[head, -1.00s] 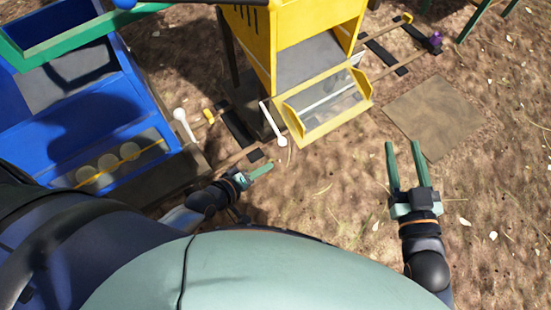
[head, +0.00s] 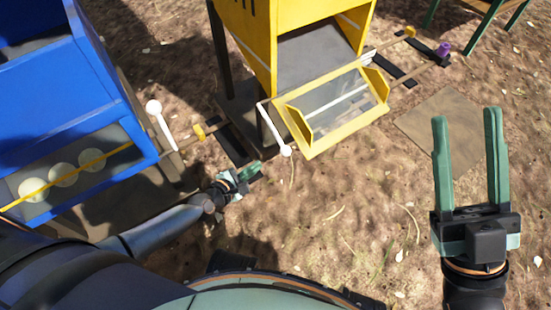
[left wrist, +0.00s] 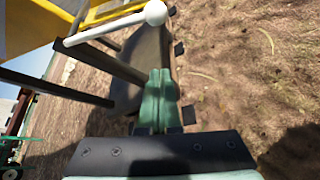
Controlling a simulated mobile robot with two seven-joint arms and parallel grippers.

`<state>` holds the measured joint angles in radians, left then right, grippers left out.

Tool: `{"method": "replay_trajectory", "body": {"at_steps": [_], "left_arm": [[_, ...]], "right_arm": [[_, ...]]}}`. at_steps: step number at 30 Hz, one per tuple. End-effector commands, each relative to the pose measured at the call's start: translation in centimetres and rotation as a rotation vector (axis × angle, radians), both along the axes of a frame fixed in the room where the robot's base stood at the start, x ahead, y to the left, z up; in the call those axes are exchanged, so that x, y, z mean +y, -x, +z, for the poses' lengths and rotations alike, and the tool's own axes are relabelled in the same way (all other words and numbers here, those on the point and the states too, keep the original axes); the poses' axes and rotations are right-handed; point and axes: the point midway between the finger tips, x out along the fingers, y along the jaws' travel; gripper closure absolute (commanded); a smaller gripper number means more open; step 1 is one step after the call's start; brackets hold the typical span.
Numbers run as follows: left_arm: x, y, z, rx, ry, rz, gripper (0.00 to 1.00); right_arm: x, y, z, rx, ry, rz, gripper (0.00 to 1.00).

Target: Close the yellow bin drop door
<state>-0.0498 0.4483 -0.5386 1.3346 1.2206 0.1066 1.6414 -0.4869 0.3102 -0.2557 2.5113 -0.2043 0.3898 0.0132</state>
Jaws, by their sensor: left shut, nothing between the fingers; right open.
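The yellow bin (head: 257,45) stands at the top middle of the head view. Its drop door (head: 357,133), a yellow frame with a clear pane, is tilted outward and open at the bin's front. A white handle with a ball end (head: 286,150) is at the door's left side; it also shows in the left wrist view (left wrist: 155,13). My left gripper (head: 254,169) is shut and empty, below and left of that handle and apart from it. Its closed green fingers show in the left wrist view (left wrist: 160,88). My right gripper (head: 467,120) is open and empty, right of the door.
A blue bin (head: 60,95) with white round things behind its pane stands at the left, with its own white handle (head: 160,120). Rails with yellow and purple knobs (head: 443,48) lie by the bins. A flat brown board (head: 440,125) lies right. Bare ground is in front.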

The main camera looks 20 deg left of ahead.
Motion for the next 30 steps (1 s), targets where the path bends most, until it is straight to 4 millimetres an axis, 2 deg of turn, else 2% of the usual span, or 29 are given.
{"method": "replay_trajectory", "body": {"at_steps": [11, 12, 15, 22, 30], "left_arm": [[-2.5, -7.3, -3.8, -0.003, -0.003, -0.004, 1.00], [-3.0, -6.8, -3.0, -0.001, 0.005, -0.006, 1.00], [-3.5, -6.7, -2.3, -0.004, 0.010, -0.009, 1.00], [-3.6, -6.3, -1.6, 0.000, 0.001, -0.001, 1.00], [-4.7, -5.9, -0.2, 0.000, 0.000, -0.005, 1.00]], "right_arm": [[0.5, -0.2, -4.9, 0.014, 0.033, -0.015, 0.50], [0.5, -0.3, -4.2, 0.016, 0.033, -0.014, 0.50], [0.5, -0.2, -4.0, 0.015, 0.032, -0.015, 0.50], [0.5, -0.2, -4.0, 0.015, 0.031, -0.014, 0.50], [0.5, -0.2, -4.0, 0.014, 0.030, -0.014, 0.50]]}}
